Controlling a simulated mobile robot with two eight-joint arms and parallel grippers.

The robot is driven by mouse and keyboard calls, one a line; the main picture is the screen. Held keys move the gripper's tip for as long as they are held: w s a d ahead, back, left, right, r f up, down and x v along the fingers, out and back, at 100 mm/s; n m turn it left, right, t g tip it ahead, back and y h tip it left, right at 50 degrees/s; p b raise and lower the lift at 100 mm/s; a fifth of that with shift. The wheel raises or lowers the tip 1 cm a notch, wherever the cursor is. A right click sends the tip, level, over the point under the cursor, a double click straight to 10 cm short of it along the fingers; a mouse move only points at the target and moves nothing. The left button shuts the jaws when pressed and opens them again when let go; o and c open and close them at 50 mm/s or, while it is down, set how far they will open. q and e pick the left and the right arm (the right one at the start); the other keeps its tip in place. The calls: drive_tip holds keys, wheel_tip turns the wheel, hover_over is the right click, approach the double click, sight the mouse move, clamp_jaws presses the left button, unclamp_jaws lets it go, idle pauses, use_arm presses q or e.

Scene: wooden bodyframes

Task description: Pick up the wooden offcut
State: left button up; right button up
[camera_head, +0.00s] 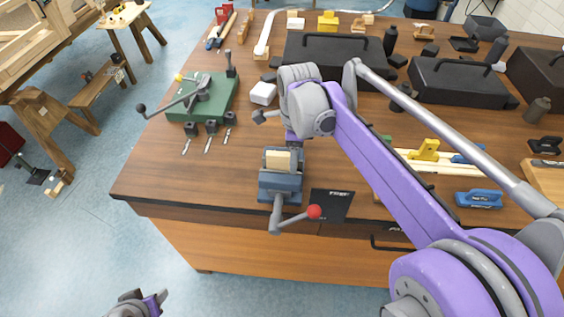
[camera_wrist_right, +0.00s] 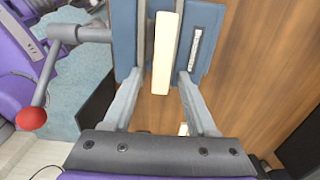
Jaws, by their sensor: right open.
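The wooden offcut is a pale block (camera_head: 278,160) held upright between the jaws of a blue-grey vise (camera_head: 280,186) near the table's front edge. In the right wrist view the offcut (camera_wrist_right: 163,60) is a long pale strip between the vise's jaws. My right gripper (camera_wrist_right: 160,78) is open, with one finger on each side of the offcut's near end and gaps between; in the head view it is mostly hidden behind its own wrist, just above the vise. My left gripper (camera_head: 142,300) is low at the left, off the table and partly cut off; its opening is unclear.
The vise's handle with a red knob (camera_head: 314,211) sticks out at the front. A dark flat plate (camera_head: 331,204) lies beside the vise. A green-based clamp device (camera_head: 203,95) stands at the back left. Black cases (camera_head: 455,83) and tools fill the back and right. The table's front left is clear.

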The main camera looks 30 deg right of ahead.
clamp_jaws()
idle(0.4)
use_arm(q)
drive_tip(key=w+r+t+p, duration=0.1)
drive_tip(key=w+r+p, duration=0.3)
drive_tip(key=r, duration=0.5)
drive_tip(key=shift+w+r+p, duration=0.15)
drive_tip(key=shift+w+p, duration=0.05)
drive_tip(key=shift+p, duration=1)
use_arm(e)
wheel_tip(320, 180, up, 17)
